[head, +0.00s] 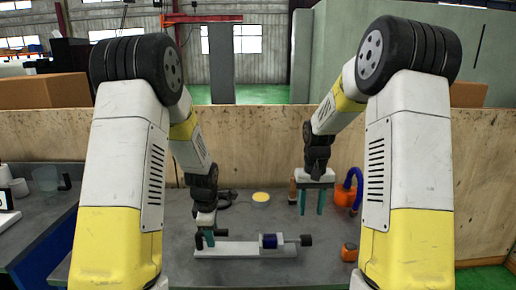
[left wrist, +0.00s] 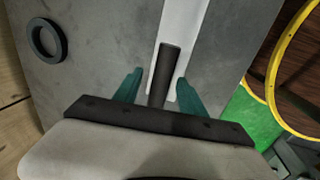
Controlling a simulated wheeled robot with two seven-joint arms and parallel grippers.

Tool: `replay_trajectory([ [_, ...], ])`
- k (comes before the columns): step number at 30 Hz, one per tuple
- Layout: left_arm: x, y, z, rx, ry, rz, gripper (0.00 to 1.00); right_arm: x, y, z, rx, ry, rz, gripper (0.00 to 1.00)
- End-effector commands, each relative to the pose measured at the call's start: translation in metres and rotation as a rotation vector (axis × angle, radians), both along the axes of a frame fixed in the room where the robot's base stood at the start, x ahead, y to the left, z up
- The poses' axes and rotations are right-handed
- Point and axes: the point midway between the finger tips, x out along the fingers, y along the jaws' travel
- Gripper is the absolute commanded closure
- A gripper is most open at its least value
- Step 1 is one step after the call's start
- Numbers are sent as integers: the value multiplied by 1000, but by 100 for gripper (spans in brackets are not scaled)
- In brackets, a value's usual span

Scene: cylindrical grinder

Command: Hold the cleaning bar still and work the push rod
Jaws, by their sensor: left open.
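A white fixture base (head: 232,249) lies on the grey table, with a blue cylinder (head: 268,241) on it. A thin rod runs right from the cylinder to a black knob (head: 306,240). In the left wrist view a dark bar (left wrist: 167,62), likely the cleaning bar, stands between the fingers above the white base (left wrist: 184,30). My left gripper (head: 205,241) is at the base's left end, its fingers apart on either side of the bar, with gaps showing. My right gripper (head: 311,211) points down, open and empty, above and behind the black knob.
An orange object with a blue hose (head: 346,193) stands at the back right, and a small orange item (head: 349,252) at the front right. A yellow-topped round container (head: 261,198) sits behind the fixture. A wooden panel (head: 255,145) closes off the back.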

Motion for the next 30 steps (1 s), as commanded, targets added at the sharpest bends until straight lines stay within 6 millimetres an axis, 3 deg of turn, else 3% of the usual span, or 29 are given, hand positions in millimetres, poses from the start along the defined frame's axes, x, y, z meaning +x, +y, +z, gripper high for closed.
replay_trajectory([
  [5,-2,0,18,0,-5,-1,51,0,0,0,0,0,0,60],
  [18,-19,-1,102,-1,-4,-1,51,0,0,0,0,0,0,60],
  [23,-22,0,115,-1,-2,0,51,0,0,0,0,0,0,60],
  [30,-23,0,117,0,0,0,51,0,0,0,0,0,0,60],
])
